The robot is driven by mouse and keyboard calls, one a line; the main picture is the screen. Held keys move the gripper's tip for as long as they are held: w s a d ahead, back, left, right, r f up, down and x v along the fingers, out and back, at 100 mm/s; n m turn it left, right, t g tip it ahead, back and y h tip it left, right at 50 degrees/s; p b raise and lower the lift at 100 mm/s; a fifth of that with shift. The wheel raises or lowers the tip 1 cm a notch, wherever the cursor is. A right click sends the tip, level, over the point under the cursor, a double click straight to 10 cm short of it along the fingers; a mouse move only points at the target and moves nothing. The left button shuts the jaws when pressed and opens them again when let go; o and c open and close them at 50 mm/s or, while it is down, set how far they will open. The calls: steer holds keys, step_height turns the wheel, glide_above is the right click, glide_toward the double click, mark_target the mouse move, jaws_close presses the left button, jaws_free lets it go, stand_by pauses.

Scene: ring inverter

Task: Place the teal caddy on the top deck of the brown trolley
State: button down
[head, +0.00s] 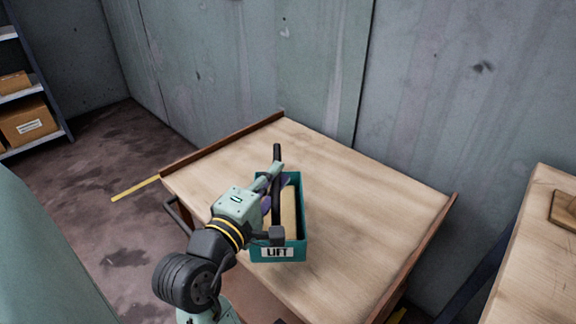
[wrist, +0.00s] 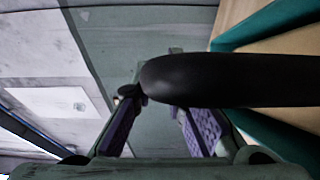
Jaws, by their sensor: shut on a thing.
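The teal caddy (head: 299,247) has a white "LIFT" label, a black bar handle (head: 276,160) and a tan block inside. It appears over the pale wooden top deck of the brown trolley (head: 375,205), towards its near left part. I cannot tell whether its base touches the deck. My gripper (head: 275,182) is shut on the handle from the left. In the wrist view the black handle (wrist: 230,80) crosses in front of the purple finger pads, and the caddy's teal rim (wrist: 270,22) shows at right. My arm hides the caddy's left side.
The trolley has raised brown edges at left (head: 220,147) and right. Bare deck lies behind and right of the caddy. Another wooden surface (head: 530,260) stands at right. Grey-green wall panels (head: 440,90) rise behind. A shelf with cardboard boxes (head: 28,122) stands at far left.

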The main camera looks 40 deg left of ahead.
steer(key=w+a+f+p, duration=0.1)
steer(key=w+a+f, duration=0.1)
steer(key=w, duration=0.4)
steer(key=w+a+f+p, duration=0.1)
steer(key=w+a+f, duration=0.1)
steer(key=w+a, duration=0.2)
steer(key=shift+w+a+f, duration=0.15)
steer(key=shift+w+f, duration=0.1)
steer(key=shift+w, duration=0.7)
steer(key=shift+f, duration=0.15)
steer(key=c, duration=1.6)
jaws_free()
steer(key=shift+f, duration=0.1)
steer(key=b, duration=0.2)
glide_above(287, 210)
steer(key=s+a, duration=0.3)
steer(key=a, duration=0.2)
steer(key=shift+w+d, duration=0.2)
